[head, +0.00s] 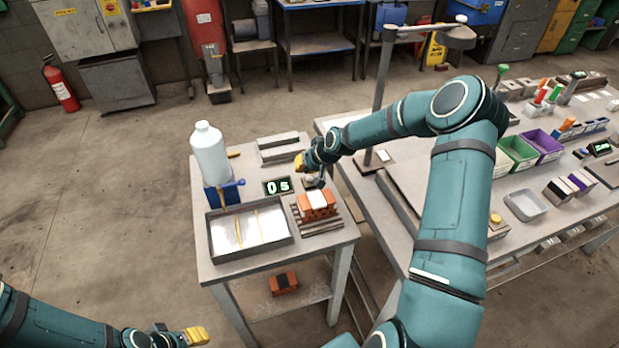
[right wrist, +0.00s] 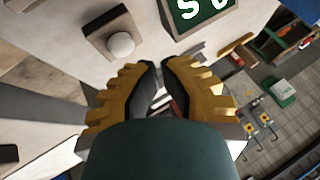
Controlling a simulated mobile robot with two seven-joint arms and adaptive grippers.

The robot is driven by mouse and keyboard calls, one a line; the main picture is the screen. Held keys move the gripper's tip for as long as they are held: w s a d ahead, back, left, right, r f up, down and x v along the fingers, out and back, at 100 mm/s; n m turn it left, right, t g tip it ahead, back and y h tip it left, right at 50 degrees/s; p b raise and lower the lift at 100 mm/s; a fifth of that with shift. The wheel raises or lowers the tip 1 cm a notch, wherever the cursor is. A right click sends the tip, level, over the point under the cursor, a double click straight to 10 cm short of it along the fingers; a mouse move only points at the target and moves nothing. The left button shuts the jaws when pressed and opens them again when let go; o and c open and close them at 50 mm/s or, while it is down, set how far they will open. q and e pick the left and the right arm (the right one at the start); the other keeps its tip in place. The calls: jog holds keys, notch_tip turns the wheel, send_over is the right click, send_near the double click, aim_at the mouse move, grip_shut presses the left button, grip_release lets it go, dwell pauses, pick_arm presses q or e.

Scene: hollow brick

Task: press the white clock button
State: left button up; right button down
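The clock display (head: 277,186) lies on the small table and reads 05 in white on dark green. It also shows upside down at the top of the right wrist view (right wrist: 205,12). The white button (right wrist: 121,45) is a round dome on a dark square base beside the display. In the head view it is small and hard to make out near my right gripper. My right gripper (right wrist: 160,66) has its yellow fingertips almost together, holds nothing, and is apart from the button in the picture. My left gripper (head: 197,337) is at the lower left, away from the table; its finger gap is unclear.
A metal tray (head: 213,247), a white bottle (head: 211,152) and orange bricks (head: 317,204) stand on the small table near the display. Grey bars (head: 279,146) lie at its back. A larger bench (head: 513,217) with bins is at the right. The floor at left is clear.

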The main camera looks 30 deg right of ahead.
jog(key=shift+r+p, duration=1.05)
jog(key=shift+r, duration=1.1)
jog(key=shift+r, duration=0.1)
